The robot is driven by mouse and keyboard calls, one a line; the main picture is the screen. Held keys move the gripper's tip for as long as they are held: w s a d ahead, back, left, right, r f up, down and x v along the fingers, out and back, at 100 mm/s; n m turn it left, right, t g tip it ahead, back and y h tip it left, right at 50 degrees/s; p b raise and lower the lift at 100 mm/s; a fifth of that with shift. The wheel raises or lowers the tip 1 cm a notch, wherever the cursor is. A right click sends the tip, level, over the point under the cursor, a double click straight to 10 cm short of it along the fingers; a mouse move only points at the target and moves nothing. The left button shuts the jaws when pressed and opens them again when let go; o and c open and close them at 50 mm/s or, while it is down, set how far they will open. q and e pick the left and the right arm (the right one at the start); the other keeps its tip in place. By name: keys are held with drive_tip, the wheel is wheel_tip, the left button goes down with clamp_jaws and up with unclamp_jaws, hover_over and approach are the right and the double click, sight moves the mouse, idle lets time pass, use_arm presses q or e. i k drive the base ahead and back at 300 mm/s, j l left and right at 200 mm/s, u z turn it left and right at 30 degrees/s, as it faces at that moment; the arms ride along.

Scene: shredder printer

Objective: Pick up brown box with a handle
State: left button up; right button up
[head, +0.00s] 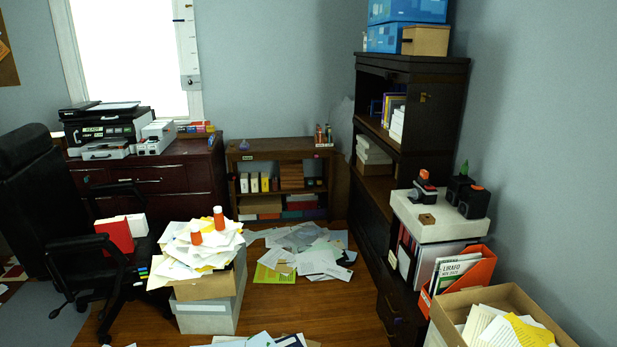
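Several brown boxes are in view, and I cannot make out a handle for certain on any of them. A tan-brown box (425,41) sits on top of the tall dark bookcase, against the blue boxes. A brown box (205,287) heaped with papers sits on a grey box on the floor. An open brown box (541,311) full of papers is at the lower right, cut off by the frame. Neither of my grippers is in view.
A black office chair (60,200) stands at the left by the dark red cabinet (160,178). The tall bookcase (412,68) and a low bookshelf (283,149) line the walls. Papers (305,250) litter the floor. Bare wood floor (315,308) shows in the middle.

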sight(418, 40)
drive_tip(key=i+j+z, duration=0.1)
drive_tip(key=i+z, duration=0.2)
drive_tip(key=i, duration=0.15)
drive_tip(key=i+j+z, duration=0.25)
drive_tip(key=i, duration=0.2)
drive_tip(key=i+j+z, duration=0.3)
drive_tip(key=i, duration=0.15)
